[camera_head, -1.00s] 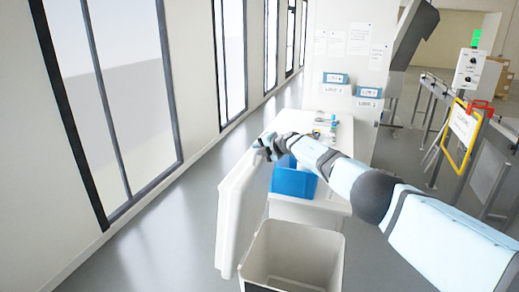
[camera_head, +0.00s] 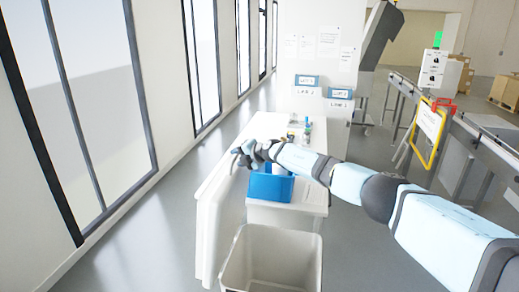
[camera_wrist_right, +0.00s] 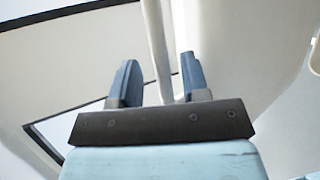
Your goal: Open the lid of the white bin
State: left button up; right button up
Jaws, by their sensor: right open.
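The white bin (camera_head: 303,262) stands at the bottom middle of the head view with its top open. Its lid (camera_head: 212,225) stands nearly upright at the bin's left side. My right gripper (camera_head: 238,155) is at the lid's top edge, and its arm reaches in from the right. In the right wrist view the right gripper (camera_wrist_right: 158,82) has its two blue fingers apart. A pale upright edge, likely the lid's, shows between them; I cannot tell if they touch it. My left gripper is not in view.
A blue box (camera_head: 268,188) sits on a white table (camera_head: 310,199) behind the bin, under my right arm. Small items stand farther back on the table. Windows line the left wall, with clear floor (camera_head: 140,240) beside the lid. Conveyors and a yellow-framed sign (camera_head: 427,135) are at right.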

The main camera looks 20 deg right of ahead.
jog(key=p+v, duration=0.1)
jog(key=v, duration=0.9)
jog(key=shift+s+r, duration=0.25)
jog(key=shift+r, duration=0.05)
jog(key=shift+d, duration=0.1)
